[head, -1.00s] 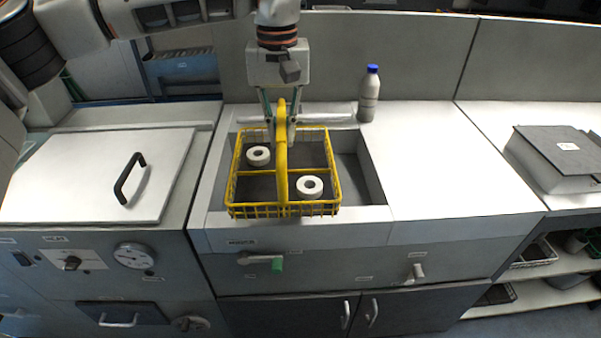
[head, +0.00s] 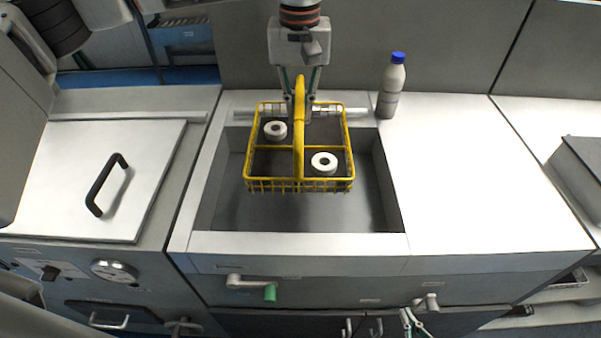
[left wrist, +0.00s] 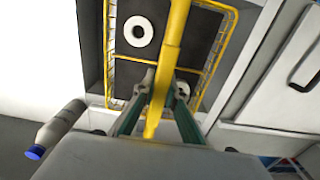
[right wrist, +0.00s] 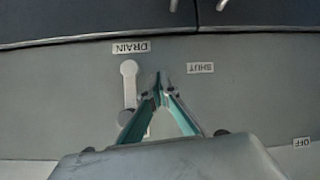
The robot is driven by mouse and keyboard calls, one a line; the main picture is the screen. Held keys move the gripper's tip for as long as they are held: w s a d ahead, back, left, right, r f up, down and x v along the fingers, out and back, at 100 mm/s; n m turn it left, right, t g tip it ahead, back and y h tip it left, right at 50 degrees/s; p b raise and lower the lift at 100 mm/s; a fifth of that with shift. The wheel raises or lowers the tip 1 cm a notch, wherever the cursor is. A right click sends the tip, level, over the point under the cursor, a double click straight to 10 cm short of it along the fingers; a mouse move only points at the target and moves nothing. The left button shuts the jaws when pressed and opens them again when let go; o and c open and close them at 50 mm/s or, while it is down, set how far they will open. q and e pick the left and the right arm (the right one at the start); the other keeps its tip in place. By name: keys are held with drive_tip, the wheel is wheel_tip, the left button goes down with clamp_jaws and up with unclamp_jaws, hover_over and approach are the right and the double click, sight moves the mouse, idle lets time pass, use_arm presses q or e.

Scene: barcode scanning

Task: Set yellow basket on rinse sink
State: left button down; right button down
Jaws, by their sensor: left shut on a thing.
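The yellow basket (head: 299,186) is a wire crate with a dark bottom, holding two white rings (head: 275,130) (head: 324,163). My left gripper (head: 298,112) is shut on its upright handle. The left wrist view shows the fingers (left wrist: 160,85) on the yellow handle (left wrist: 172,45). The basket is level over the back half of the rinse sink (head: 375,215); I cannot tell if it touches anything below. My right gripper (right wrist: 157,85) looks shut and empty, beside the drain lever (right wrist: 129,85); in the head view it shows at the bottom (head: 412,322).
A blue-capped bottle (head: 391,88) stands right of the sink, near its back corner. A lidded tank (head: 90,180) with a black handle is on the left. A green-tipped lever (head: 250,285) is on the front panel. The counter on the right (head: 470,170) is clear.

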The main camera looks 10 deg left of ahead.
use_arm(q)
wheel_tip(320, 180, down, 16)
drive_tip(key=shift+f, duration=0.25)
idle(0.3)
drive_tip(key=c, duration=2.3)
unclamp_jaws()
drive_tip(key=shift+f, duration=0.15)
drive_tip(key=shift+c, duration=0.2)
drive_tip(key=shift+o, duration=1.3)
wheel_tip(320, 180, up, 12)
drive_tip(key=shift+r, duration=0.1)
drive_tip(key=shift+s, duration=0.1)
